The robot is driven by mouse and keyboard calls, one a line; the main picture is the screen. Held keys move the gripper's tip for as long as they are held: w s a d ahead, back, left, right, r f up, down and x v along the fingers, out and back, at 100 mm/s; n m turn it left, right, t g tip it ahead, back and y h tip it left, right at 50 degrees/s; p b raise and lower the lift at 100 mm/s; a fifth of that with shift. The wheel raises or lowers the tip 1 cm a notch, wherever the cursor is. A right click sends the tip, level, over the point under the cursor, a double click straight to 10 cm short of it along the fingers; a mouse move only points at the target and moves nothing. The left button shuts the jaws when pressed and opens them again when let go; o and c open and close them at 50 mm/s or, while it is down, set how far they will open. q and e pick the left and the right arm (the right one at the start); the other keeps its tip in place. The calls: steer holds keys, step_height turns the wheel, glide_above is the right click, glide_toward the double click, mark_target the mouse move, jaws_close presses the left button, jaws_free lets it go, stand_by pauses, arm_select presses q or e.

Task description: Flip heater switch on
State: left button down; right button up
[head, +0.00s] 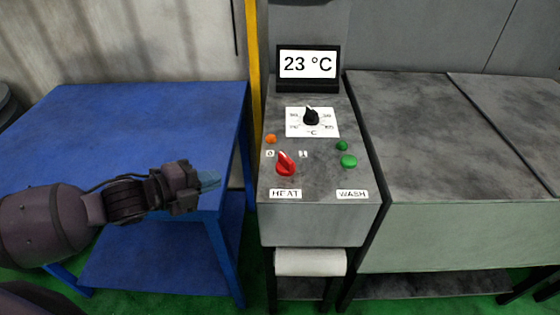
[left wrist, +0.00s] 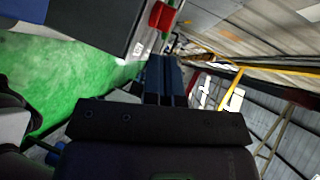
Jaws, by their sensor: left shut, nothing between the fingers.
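The red heater switch (head: 286,163) is a rotary knob on the grey control panel (head: 318,215), above the HEAT label (head: 286,194). It sits between a 0 mark on the left and another mark on the right, and its top leans left towards the 0. In the left wrist view the red knob (left wrist: 162,16) shows at the top. My left gripper (head: 209,180) is shut and empty, left of the panel and apart from the knob, in front of the blue table's right edge. Its blue fingers (left wrist: 165,80) also show in the left wrist view. My right gripper is not in view.
A blue table (head: 150,110) stands left, a grey cabinet (head: 450,150) right.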

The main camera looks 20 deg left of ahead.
arm_select(q)
steer(key=shift+w+d+r+m, duration=0.3)
steer(key=shift+d+r+m, duration=0.15)
steer(key=shift+m, duration=0.55)
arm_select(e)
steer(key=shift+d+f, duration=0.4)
arm_select(q)
steer(key=shift+a, duration=0.1)
steer(key=b, duration=0.2)
glide_toward(280, 158)
steer(key=x, duration=0.5)
steer(key=shift+w+f, duration=0.25)
steer(key=shift+f, duration=0.15)
steer(key=shift+w+d+g, duration=0.3)
steer(key=shift+w+d, duration=0.25)
steer(key=shift+w, duration=0.1)
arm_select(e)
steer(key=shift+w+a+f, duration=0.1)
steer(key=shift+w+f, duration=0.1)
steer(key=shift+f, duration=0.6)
arm_select(q)
steer(key=shift+r, duration=0.1)
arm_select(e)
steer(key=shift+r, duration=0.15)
